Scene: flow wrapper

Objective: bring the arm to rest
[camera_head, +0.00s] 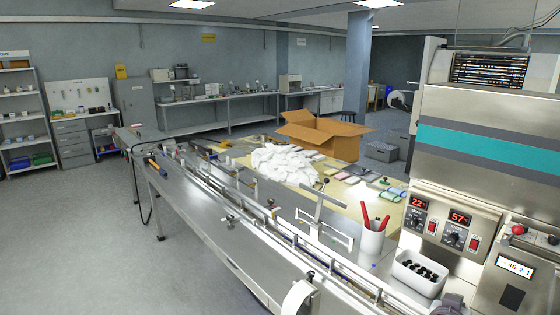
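Neither of my grippers can be made out in the head view. A white rounded part (297,298) at the bottom edge and a dark grey part (449,306) at the bottom right are cut off by the frame, and I cannot tell what they are. The flow wrapper (480,185) stands at the right, with a teal stripe and red displays reading 22 and 57. Its long metal infeed conveyor (215,196) runs from the bottom right toward the far left.
Behind the conveyor, a table holds an open cardboard box (322,135), a white heap (284,165) and several small packs. A white cup (370,238) with red-handled tools and a white bin (419,273) of black pieces stand near the wrapper. The floor at left (75,245) is clear.

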